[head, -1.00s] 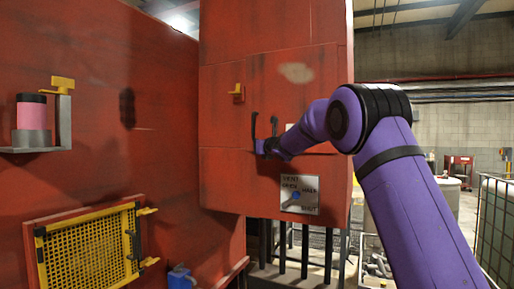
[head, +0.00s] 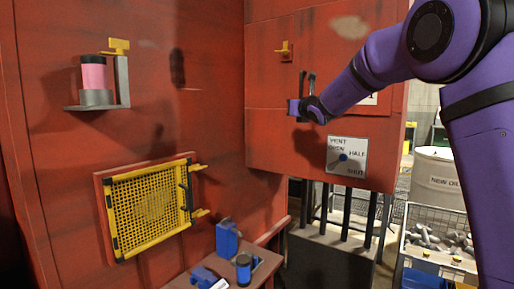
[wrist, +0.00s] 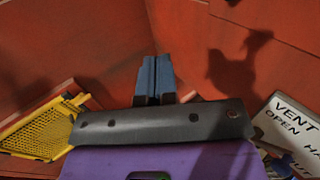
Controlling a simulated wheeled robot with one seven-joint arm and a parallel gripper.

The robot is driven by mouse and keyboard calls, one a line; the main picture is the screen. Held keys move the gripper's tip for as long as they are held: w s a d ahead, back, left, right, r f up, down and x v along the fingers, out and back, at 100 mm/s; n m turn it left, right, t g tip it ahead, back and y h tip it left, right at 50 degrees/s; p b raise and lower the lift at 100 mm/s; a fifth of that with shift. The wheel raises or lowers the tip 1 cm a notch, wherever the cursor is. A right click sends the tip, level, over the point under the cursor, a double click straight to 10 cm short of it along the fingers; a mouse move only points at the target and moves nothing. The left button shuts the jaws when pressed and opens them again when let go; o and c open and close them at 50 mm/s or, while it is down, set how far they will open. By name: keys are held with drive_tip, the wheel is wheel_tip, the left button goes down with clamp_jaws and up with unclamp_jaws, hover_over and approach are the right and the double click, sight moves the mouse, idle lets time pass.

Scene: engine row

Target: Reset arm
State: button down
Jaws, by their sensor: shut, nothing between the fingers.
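My purple arm reaches in from the right and hides part of the panel.
A vent dial plate (head: 346,157) with a blue knob is below my gripper. A yellow mesh guard (head: 150,208), a shelf with a pink jar (head: 94,75) and a small table with blue tools (head: 228,238) are left. A wire basket (head: 440,235) stands right.

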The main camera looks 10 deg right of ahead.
drive_tip(key=s+a+n+g+y, duration=0.3)
drive_tip(key=s+n, duration=0.7)
drive_tip(key=s, duration=0.4)
drive_tip(key=s+a+n+g+y, duration=0.3)
drive_tip(key=s+n+g, duration=0.1)
drive_tip(key=s+n, duration=0.75)
drive_tip(key=s+d+f+n+g+h, duration=0.2)
drive_tip(key=s+d+f+n+h, duration=0.1)
drive_tip(key=s, duration=0.7)
drive_tip(key=s+d+f+n+g+h, duration=0.1)
drive_tip(key=s+d+f+n+h, duration=0.2)
drive_tip(key=s+f+n, duration=0.2)
drive_tip(key=s+d+f+n+g+h, duration=0.2)
drive_tip(key=s+f, duration=0.6)
drive_tip(key=s, duration=0.6)
drive_tip(key=shift+s+d+f+n+g+h, duration=0.35)
drive_tip(key=shift+d+n+h, duration=0.25)
drive_tip(key=shift+n, duration=0.55)
